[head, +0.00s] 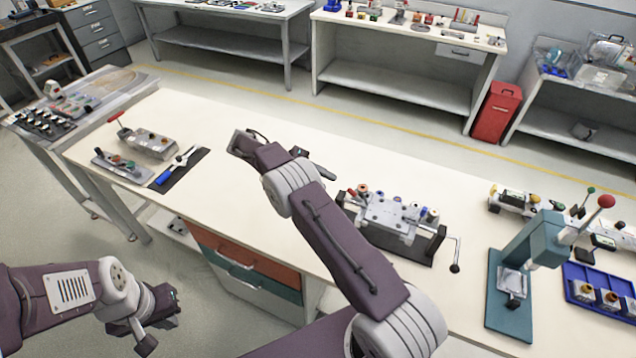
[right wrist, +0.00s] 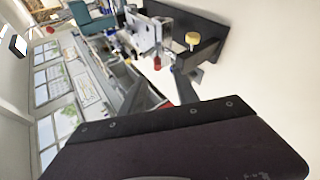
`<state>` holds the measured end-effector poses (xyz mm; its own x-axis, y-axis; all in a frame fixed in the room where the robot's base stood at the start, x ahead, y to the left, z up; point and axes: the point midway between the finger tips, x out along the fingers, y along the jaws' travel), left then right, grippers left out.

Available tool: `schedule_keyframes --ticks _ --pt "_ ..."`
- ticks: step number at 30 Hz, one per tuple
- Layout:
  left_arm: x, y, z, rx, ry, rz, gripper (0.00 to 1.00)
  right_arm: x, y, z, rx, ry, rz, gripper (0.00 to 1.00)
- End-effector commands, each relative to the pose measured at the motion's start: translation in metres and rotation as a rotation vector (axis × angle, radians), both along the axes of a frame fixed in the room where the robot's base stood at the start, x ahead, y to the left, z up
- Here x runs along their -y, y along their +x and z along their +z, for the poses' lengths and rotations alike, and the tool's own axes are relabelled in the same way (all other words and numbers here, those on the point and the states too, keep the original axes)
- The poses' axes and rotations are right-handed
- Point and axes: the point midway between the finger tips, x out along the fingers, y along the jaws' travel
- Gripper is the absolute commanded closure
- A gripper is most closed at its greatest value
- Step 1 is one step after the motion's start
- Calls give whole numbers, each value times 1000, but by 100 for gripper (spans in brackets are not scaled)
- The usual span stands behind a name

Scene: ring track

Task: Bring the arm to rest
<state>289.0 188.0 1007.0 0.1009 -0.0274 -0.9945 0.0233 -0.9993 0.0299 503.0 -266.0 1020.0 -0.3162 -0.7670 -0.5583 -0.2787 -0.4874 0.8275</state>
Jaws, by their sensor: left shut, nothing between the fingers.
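My left arm comes in from the left in the head view, low and in front of the bench. Its gripper (head: 150,322) hangs over the floor, clear of the bench, shut and empty. My right arm reaches from the bottom middle across the workbench (head: 210,200). Its gripper (head: 243,143) is above the back part of the bench top, partly hidden behind its own wrist.
Left on the bench are a grey fixture (head: 150,143) and a blue-handled tool (head: 172,170) on a dark mat. Right of my arm stand a clamping fixture with a crank (head: 392,215), a teal press (head: 530,245) and a blue tray (head: 592,288). A red bin (head: 496,112) is behind.

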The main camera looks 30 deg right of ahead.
Motion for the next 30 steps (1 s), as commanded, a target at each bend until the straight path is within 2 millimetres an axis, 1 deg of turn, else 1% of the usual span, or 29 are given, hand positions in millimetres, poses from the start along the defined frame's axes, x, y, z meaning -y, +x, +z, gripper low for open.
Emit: schedule_keyframes --ticks 1,3,17,18,20,22,23,24,26,27,29,30 --pt "0 0 3 0 0 0 100 2 0 3 0 0 -1 63" --pt "0 0 3 0 0 0 100 3 0 4 0 0 -1 63" --pt "0 0 2 0 0 0 100 3 0 3 -1 1 -2 63" --pt "0 0 2 0 0 0 100 5 0 7 8 1 -6 63" --pt "0 0 3 0 0 0 100 7 4 22 43 8 -13 63" --pt "0 0 3 0 0 0 100 12 9 54 108 18 -26 63" --pt "0 0 3 0 0 0 100 15 6 69 125 21 -34 63" --pt "0 0 3 0 0 0 100 19 -1 87 133 32 -46 63" --pt "0 0 2 0 0 0 100 22 -17 107 138 67 -60 63" --pt "0 0 2 0 0 0 100 22 -28 115 139 104 -59 63" --pt "0 0 2 0 0 0 100 21 -46 121 135 178 -39 63" --pt "0 0 2 0 0 0 100 18 -59 121 130 234 -21 63"
